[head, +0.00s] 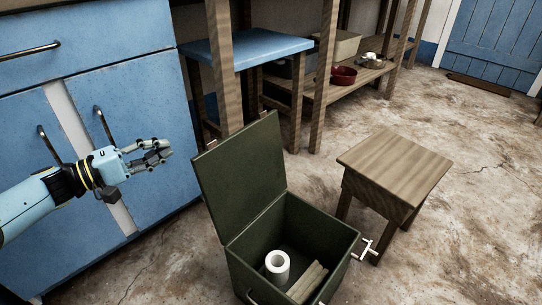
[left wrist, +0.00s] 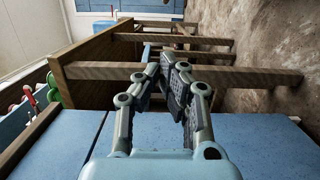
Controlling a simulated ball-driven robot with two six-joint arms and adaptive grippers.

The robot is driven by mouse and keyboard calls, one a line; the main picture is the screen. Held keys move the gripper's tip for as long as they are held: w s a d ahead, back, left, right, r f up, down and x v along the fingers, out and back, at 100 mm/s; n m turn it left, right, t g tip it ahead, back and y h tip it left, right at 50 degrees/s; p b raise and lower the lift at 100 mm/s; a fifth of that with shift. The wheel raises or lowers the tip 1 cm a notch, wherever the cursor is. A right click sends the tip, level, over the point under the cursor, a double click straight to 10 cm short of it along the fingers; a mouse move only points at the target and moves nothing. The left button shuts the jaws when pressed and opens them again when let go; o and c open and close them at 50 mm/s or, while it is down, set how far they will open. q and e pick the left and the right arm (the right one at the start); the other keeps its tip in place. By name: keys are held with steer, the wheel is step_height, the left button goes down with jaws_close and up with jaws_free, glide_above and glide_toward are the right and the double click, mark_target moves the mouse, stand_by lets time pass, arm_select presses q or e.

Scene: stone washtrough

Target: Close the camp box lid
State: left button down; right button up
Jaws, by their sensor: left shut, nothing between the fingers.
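The dark green camp box (head: 300,229) stands on the floor in the lower middle of the head view. Its lid (head: 240,176) is raised, standing up and tilted back on the left side of the box. A white roll (head: 277,265) and some tan slats (head: 307,282) lie inside. My left gripper (head: 168,150) is to the left of the lid and apart from it, in front of the blue cabinet. It is shut and empty; its fingers (left wrist: 168,72) also show close together in the left wrist view. My right gripper is not in view.
A wooden stool (head: 394,165) stands just right of the box. The blue cabinet (head: 88,60) fills the left side. Behind are wooden shelves with a blue top (head: 246,48) and a red bowl (head: 344,75). Floor at the right and lower right is free.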

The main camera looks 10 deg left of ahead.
arm_select(q)
steer(key=s+d+b+x, duration=0.1)
steer(key=b+x, duration=0.1)
steer(key=x, duration=0.9)
steer(key=shift+s+d, duration=0.2)
steer(key=shift+d, duration=0.4)
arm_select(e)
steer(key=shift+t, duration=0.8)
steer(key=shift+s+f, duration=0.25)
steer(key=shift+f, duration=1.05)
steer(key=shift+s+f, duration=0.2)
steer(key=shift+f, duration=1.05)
arm_select(q)
steer(key=shift+d, duration=0.1)
